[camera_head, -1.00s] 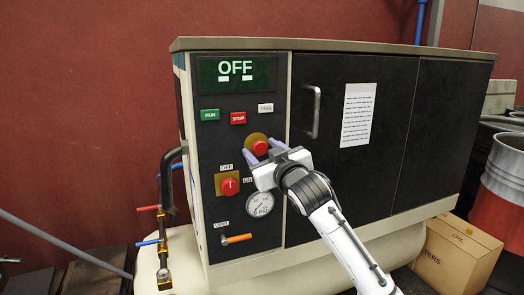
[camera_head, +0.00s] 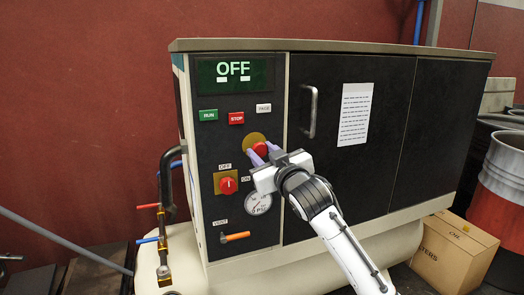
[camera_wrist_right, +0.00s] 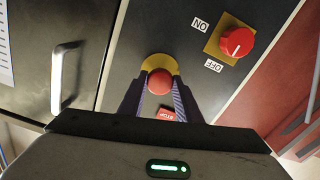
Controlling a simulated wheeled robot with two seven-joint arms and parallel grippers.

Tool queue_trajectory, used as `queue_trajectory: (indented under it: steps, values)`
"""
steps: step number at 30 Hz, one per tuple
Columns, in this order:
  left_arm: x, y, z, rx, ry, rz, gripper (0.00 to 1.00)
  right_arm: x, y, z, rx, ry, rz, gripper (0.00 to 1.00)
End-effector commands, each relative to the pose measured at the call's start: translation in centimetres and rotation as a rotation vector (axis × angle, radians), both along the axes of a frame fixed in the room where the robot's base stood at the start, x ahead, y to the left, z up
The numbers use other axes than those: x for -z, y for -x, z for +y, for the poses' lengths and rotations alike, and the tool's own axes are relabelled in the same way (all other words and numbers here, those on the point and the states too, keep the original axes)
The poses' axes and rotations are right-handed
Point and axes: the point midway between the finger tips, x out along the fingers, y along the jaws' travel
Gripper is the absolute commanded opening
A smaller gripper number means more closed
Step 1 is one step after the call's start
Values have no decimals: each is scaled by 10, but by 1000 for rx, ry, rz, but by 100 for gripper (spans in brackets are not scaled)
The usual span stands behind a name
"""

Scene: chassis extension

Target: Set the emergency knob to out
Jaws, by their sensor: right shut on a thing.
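The emergency knob (camera_head: 260,149) is a red mushroom button on a round yellow plate, below the STOP button on the machine's black panel. My right gripper (camera_head: 265,155) is at the knob, with its fingers on either side of it. In the right wrist view the red knob (camera_wrist_right: 159,82) sits between the two purple-grey fingers, which are shut on it. The knob still stands at its yellow plate (camera_wrist_right: 161,62). How far out it stands is hard to tell. My left gripper is not in view.
A red rotary switch (camera_head: 228,186) with OFF and ON labels is at lower left of the knob. A pressure gauge (camera_head: 258,203) and an orange vent lever (camera_head: 236,237) are below. The display (camera_head: 234,71) reads OFF. A door handle (camera_head: 309,111) stands out to the right.

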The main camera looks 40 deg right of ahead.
Motion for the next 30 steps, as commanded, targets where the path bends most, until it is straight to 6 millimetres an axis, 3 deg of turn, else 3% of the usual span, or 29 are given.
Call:
queue_trajectory:
  steps: [1, 4, 16, 30]
  values:
    - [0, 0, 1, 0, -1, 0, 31, 1, 0, 0, -1, 1, 0, 32]
    - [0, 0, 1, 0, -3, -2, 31, 1, 0, 0, 0, 0, 0, 49]
    - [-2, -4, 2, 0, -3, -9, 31, 1, 6, 2, -1, 1, 0, 50]
    - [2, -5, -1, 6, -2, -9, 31, 1, 83, 21, -1, 0, 0, 50]
